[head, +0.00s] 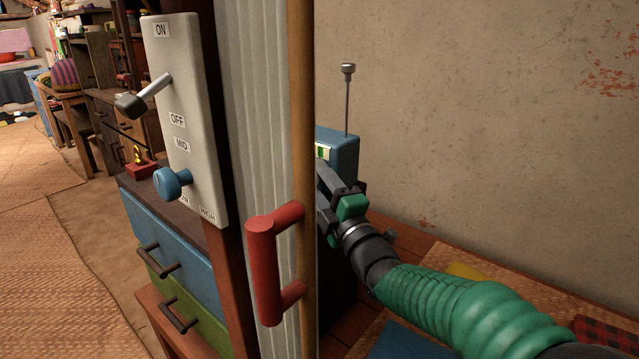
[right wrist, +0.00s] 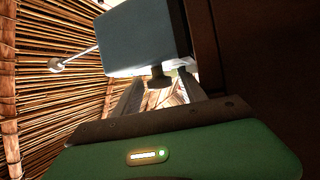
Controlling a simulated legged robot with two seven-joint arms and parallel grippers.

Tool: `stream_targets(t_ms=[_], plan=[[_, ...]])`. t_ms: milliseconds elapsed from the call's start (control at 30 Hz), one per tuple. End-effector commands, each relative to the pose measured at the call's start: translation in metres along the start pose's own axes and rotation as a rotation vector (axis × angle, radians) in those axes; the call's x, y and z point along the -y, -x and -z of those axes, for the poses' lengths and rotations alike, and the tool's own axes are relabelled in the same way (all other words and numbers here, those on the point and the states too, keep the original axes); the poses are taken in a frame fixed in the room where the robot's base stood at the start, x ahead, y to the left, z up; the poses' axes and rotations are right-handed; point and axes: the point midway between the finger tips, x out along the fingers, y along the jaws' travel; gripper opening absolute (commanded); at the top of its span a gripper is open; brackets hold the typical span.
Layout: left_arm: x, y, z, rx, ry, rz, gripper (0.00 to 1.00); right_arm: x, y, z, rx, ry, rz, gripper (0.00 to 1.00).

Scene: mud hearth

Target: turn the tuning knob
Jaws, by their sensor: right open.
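The blue radio (head: 343,146) stands by the wall, partly hidden behind the wooden post, with a small green-marked display on its front. In the right wrist view the radio (right wrist: 145,40) fills the upper middle. A dark knob (right wrist: 158,77) sticks out of it, between the fingertips of my right gripper (right wrist: 160,90). The jaws are apart, and I cannot tell whether either finger touches the knob. In the head view my right gripper (head: 328,185) is at the radio's front, its tips partly hidden by the post; the knob is hidden there. My left gripper is out of view.
A wooden post (head: 301,110) with a red handle (head: 275,262) stands close left of my right arm. A white panel (head: 185,110) carries a lever (head: 145,97) and a blue knob (head: 172,182). The radio's antenna (head: 347,100) points up. Drawers (head: 175,255) stand at left.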

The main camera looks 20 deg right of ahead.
Motion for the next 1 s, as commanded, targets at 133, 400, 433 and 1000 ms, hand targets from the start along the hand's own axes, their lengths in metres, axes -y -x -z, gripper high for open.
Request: stream_targets(t_ms=[133,400,433,1000], plan=[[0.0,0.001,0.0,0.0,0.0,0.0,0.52,0.002,0.003,0.0,0.001,-0.001,0.005,0.55],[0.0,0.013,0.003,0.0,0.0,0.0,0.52,-0.001,0.061,0.0,0.002,0.0,0.005,0.55],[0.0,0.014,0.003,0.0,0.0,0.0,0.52,-0.001,0.07,0.0,0.003,0.001,0.006,0.55],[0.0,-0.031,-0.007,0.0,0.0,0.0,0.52,0.004,0.169,0.0,-0.001,0.002,-0.002,0.55]])
